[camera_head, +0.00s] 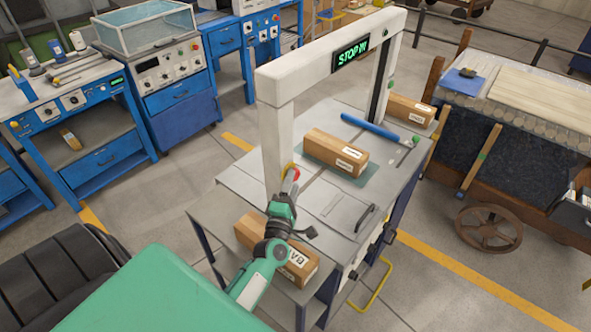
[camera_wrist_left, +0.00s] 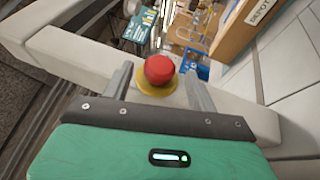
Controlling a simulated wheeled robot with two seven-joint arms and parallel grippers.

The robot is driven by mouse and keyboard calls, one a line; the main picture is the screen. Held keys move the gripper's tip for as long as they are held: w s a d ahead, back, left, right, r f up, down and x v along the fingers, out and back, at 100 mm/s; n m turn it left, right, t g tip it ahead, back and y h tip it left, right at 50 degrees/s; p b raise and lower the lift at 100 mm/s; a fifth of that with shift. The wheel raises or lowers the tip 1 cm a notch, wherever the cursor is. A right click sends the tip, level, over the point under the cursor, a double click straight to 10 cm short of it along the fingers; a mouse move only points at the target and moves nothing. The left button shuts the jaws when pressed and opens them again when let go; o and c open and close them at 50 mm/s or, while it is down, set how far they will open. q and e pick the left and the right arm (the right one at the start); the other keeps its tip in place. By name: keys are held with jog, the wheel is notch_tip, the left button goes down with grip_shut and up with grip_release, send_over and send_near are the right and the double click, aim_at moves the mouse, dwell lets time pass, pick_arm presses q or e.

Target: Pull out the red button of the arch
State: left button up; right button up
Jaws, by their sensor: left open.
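The white arch (camera_head: 277,125) stands over a grey work table and carries a sign reading "STOP IN". The red button (camera_wrist_left: 159,69) sits on a yellow base (camera_wrist_left: 157,87) on the arch's near post. In the head view a bit of the red button (camera_head: 293,174) shows at the tip of my left gripper (camera_head: 288,187). In the left wrist view my left gripper (camera_wrist_left: 160,85) is open, with one finger on each side of the button. I cannot tell whether the fingers touch it. My right gripper is not in view.
A cardboard box (camera_head: 336,151) lies under the arch on the table (camera_head: 335,205). Another box (camera_head: 250,232) lies on the lower shelf beside my left arm, and a third (camera_head: 411,109) lies beyond the arch. A wooden cart (camera_head: 452,137) stands at the right.

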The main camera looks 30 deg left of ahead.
aim_at(295, 181)
pick_arm(q)
jog(key=p+x, duration=0.1)
jog(key=x, duration=0.2)
jog(key=shift+w+r, duration=0.1)
jog(key=shift+w, duration=0.1)
jog(key=shift+w+a, duration=0.1)
jog(key=shift+w, duration=0.15)
jog(key=shift+c, duration=0.2)
grip_shut()
jog(key=shift+s+d, duration=0.1)
jog(key=shift+d, duration=0.8)
jog(key=shift+c, duration=2)
grip_release()
jog(key=o, duration=0.4)
jog(key=shift+d, duration=0.15)
jog(key=shift+o, duration=0.2)
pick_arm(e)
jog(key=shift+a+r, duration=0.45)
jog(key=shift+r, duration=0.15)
